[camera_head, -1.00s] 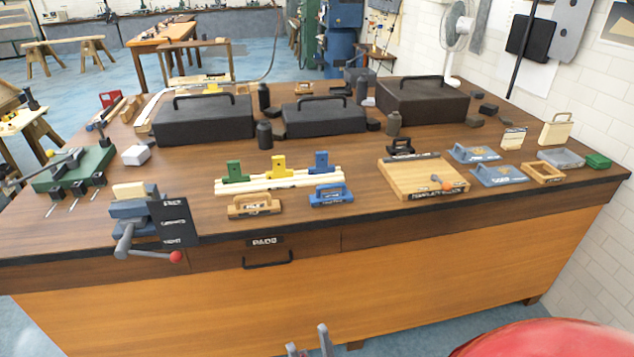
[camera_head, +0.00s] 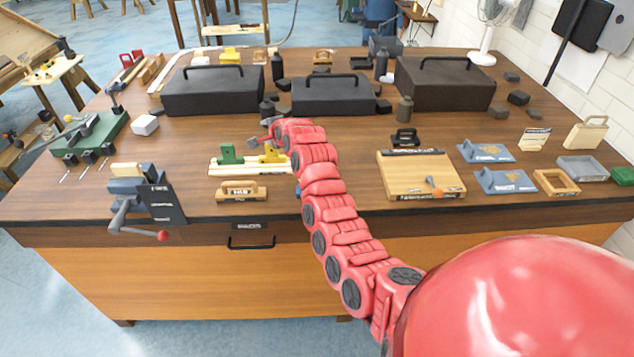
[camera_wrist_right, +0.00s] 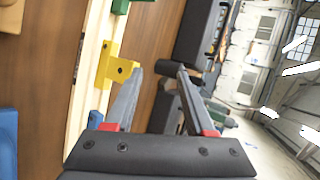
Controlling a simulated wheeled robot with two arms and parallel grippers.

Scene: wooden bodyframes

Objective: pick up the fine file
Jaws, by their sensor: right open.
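My right gripper (camera_head: 268,132) is at the end of the red arm, over the table behind the rack of pale strips (camera_head: 225,172). In the right wrist view my right gripper (camera_wrist_right: 160,72) is open with nothing between its fingers. The rack carries a green block (camera_head: 228,154) and a yellow block (camera_head: 271,154); the yellow block (camera_wrist_right: 117,69) appears beside one finger in the wrist view. A blue piece (camera_wrist_right: 8,145) shows at that view's left edge. My arm hides the rack's right end in the head view. I cannot tell which thing is the fine file. My left gripper is out of view.
Black cases (camera_head: 215,92) with handles stand behind the gripper, with dark bottles (camera_head: 404,110) among them. A wooden-handled block (camera_head: 241,191) lies in front of the rack. A vise (camera_head: 140,190) is at the front left, a wooden board (camera_head: 420,176) at the right.

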